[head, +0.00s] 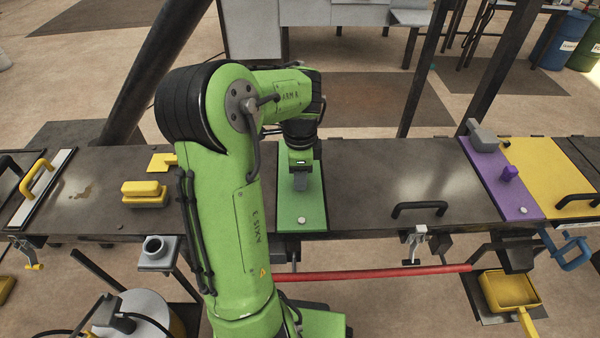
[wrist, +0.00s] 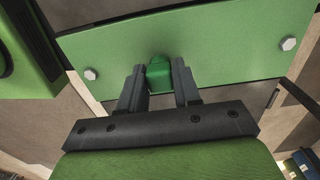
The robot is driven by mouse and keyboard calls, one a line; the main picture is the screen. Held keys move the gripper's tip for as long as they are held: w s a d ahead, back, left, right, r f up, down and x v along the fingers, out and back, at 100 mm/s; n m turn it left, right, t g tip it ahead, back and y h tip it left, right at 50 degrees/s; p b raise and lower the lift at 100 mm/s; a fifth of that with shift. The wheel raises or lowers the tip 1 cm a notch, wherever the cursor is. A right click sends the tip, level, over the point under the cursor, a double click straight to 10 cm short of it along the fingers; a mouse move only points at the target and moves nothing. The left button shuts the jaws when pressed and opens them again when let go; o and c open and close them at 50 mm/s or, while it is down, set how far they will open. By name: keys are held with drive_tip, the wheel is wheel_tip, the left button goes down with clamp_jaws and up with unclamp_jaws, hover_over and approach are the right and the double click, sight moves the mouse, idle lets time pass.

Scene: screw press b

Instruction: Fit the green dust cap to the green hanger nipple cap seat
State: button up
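My gripper (head: 300,178) points down over the green plate (head: 312,215) on the bench. In the wrist view, my gripper's two dark fingers (wrist: 160,80) stand close on both sides of a small green block, which looks like the green dust cap (wrist: 158,78). No clear gap shows between block and fingers. A darker green part (wrist: 181,70) right behind it may be the hanger nipple cap seat; the right finger partly covers it. I cannot tell whether the two touch or how well they line up. In the head view my arm and gripper hide both.
A purple plate (head: 528,208) with a purple knob (head: 510,173) lies at the right. A yellow block (head: 145,193) and a black handle (head: 419,208) are on the bench. A red bar (head: 380,273) runs below its front edge. The bench between green and purple plates is mostly clear.

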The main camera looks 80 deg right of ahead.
drive_tip(key=o, duration=0.5)
wheel_tip(320, 180, up, 16)
drive_tip(key=p, duration=0.6)
drive_tip(key=shift+f, duration=0.1)
